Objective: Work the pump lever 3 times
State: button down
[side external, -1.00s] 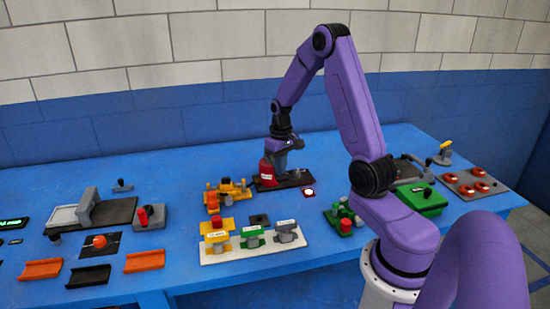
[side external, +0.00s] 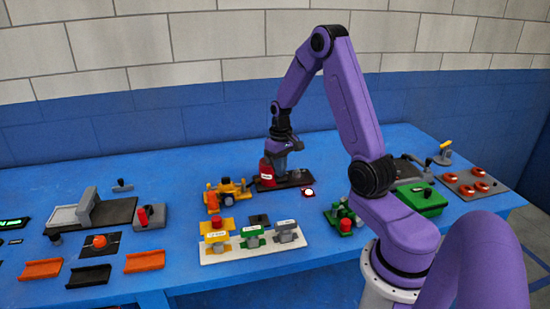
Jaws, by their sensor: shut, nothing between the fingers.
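A red labelled unit (side external: 266,173) stands on a dark base plate (side external: 293,181) at the middle back of the table. It looks like the pump, but its lever is hard to make out behind my gripper. My gripper (side external: 280,164) is shut with nothing in it. It points down right beside the red unit, above the dark plate. Whether it touches the lever cannot be told from this view.
A small red-rimmed white disc (side external: 308,193) lies at the plate's right front. An orange valve-like assembly (side external: 227,194) stands to the left. A white panel with coloured switches (side external: 253,251) is in front. A green box (side external: 421,201) stands to the right.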

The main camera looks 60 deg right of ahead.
jog(key=shift+r, duration=3.35)
jog(key=shift+r, duration=2.5)
jog(key=s+a+n, duration=0.3)
jog(key=a+n, duration=0.1)
jog(key=a, duration=0.6)
jog(key=s+a+n, duration=0.3)
jog(key=a, duration=0.7)
jog(key=s+a+n, duration=0.4)
jog(key=s, duration=0.5)
jog(key=s+a+n, duration=0.4)
jog(key=s, duration=0.5)
jog(key=shift+s+f+n, duration=0.3)
jog(key=shift+s, duration=0.1)
